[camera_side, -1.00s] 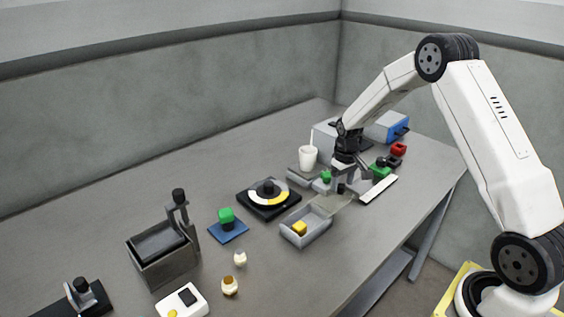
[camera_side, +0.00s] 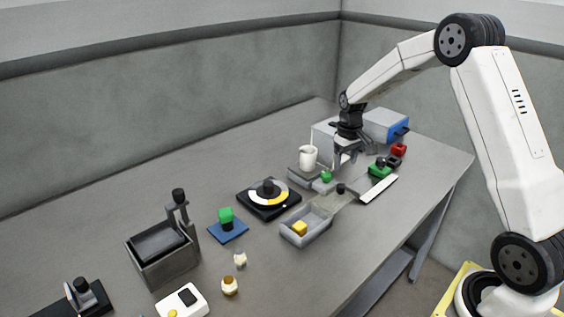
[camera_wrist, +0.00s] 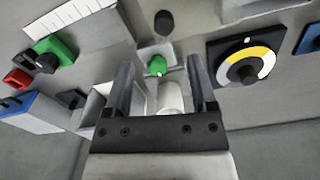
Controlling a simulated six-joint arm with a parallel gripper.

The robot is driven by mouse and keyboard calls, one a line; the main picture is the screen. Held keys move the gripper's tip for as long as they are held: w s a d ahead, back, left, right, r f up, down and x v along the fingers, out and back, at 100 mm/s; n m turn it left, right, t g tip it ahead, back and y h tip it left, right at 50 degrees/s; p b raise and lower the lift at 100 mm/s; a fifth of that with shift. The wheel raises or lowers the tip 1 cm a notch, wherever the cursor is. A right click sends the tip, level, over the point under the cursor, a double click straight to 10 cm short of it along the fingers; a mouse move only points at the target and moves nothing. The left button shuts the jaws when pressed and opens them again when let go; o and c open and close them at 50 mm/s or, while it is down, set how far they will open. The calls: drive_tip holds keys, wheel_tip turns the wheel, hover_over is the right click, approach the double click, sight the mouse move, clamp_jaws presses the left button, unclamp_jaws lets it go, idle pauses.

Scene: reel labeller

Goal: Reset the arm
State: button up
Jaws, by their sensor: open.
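My gripper (camera_side: 354,152) is open and hangs above the far right part of the table, beside the white cup (camera_side: 308,157). In the wrist view its two fingers (camera_wrist: 160,88) stand apart, and the white cup (camera_wrist: 170,97) shows between and beyond them. The fingers hold nothing. A green knob (camera_side: 326,176) sits just below and left of the gripper in the side view. It also shows in the wrist view (camera_wrist: 157,66).
A blue-fronted box (camera_side: 386,126), red block (camera_side: 398,150) and green block (camera_side: 379,171) stand near the gripper. The table's left back is clear.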

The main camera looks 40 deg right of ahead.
drive_tip(key=shift+s+a+r, duration=0.1)
drive_tip(key=shift+s+a, duration=0.05)
drive_tip(key=shift+a, duration=0.35)
drive_tip(key=s+a+r+n+t, duration=0.1)
drive_tip(key=s+a+n+t, duration=0.1)
drive_tip(key=s+a, duration=1.5)
drive_tip(key=shift+a+r+t, duration=0.15)
drive_tip(key=shift+a+t, duration=0.15)
drive_tip(key=shift+a, duration=0.25)
